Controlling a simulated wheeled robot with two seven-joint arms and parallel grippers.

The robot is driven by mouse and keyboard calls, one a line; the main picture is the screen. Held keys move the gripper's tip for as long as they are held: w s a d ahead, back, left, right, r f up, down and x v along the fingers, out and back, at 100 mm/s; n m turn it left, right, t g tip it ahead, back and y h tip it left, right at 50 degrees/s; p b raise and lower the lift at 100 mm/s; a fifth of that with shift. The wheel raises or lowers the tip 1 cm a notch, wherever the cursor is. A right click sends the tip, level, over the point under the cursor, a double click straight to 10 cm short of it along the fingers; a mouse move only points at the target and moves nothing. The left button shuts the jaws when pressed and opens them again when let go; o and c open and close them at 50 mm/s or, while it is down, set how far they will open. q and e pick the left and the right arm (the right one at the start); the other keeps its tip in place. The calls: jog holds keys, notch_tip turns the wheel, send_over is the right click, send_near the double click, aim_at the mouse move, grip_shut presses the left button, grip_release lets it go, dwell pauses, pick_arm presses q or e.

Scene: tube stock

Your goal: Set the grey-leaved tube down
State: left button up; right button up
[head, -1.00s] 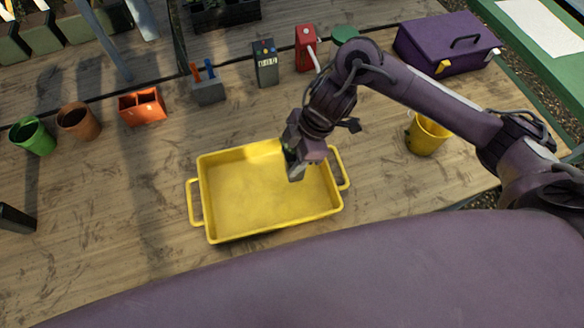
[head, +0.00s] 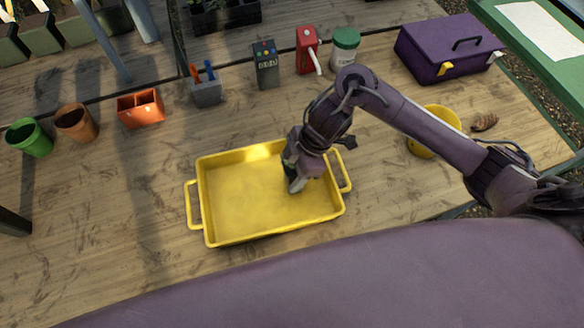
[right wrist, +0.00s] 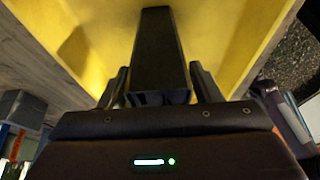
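My right gripper (head: 296,180) is over the right half of the yellow tray (head: 225,238), low near its floor. In the right wrist view its two dark fingers (right wrist: 160,88) close on the sides of a long black tube (right wrist: 158,45). The yellow tray floor (right wrist: 220,30) shows behind the tube. I cannot make out grey leaves in either view, and the arm hides much of the tube in the head view. I cannot tell whether the tube touches the tray floor. The left half of the tray is empty. My left gripper is not in view.
Green (head: 30,140) and brown (head: 76,122) pots and an orange box (head: 140,108) stand at the left. A grey caddy (head: 205,88), meter (head: 266,65), red bottle (head: 307,50) and white tub (head: 344,50) stand behind. A yellow bucket (head: 440,118) and purple toolbox (head: 448,45) stand right.

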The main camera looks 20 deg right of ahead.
jog(key=shift+o, duration=0.7)
jog(key=shift+r, duration=0.3)
jog(key=p+v, duration=0.2)
jog(key=v, duration=0.9)
jog(key=shift+d+r, duration=0.25)
jog(key=shift+r, duration=0.05)
jog(key=shift+s, duration=0.1)
